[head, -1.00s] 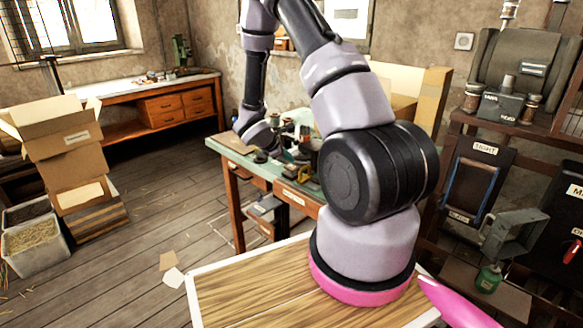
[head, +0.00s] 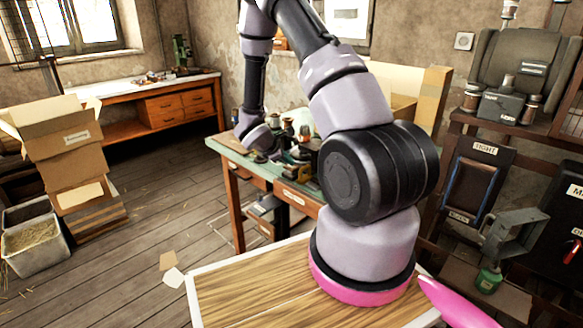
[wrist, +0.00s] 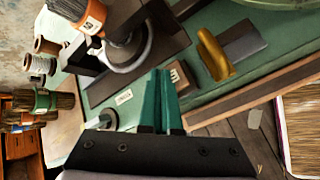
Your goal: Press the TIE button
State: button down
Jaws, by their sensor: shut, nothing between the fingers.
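In the wrist view my gripper (wrist: 160,73) has its two green fingers together, with nothing between them. The fingertips are over the green bench top, beside a dark base plate. A small block with a white label (wrist: 174,74) lies just right of the fingertips. Another small white label (wrist: 125,97) is on the plate to their left, with a round pale metal part (wrist: 102,119) near it. I cannot read either label, so I cannot tell which marks the TIE button. In the head view my arm reaches over the bench (head: 221,147), and the fingers cannot be made out.
A dark upright device with a metal ring (wrist: 125,50) stands left of my fingers. A brass piece (wrist: 214,55) lies to the right. Thread spools (wrist: 45,62) and brushes crowd the left. Cardboard boxes (head: 75,155) stand on the floor at left. The floor between is mostly clear.

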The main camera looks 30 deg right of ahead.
aim_at(289, 167)
jog(key=shift+f, duration=0.7)
dwell(0.5)
dwell(0.3)
jog(key=shift+r, duration=1.3)
jog(key=shift+r, duration=0.1)
jog(key=shift+r, duration=2.4)
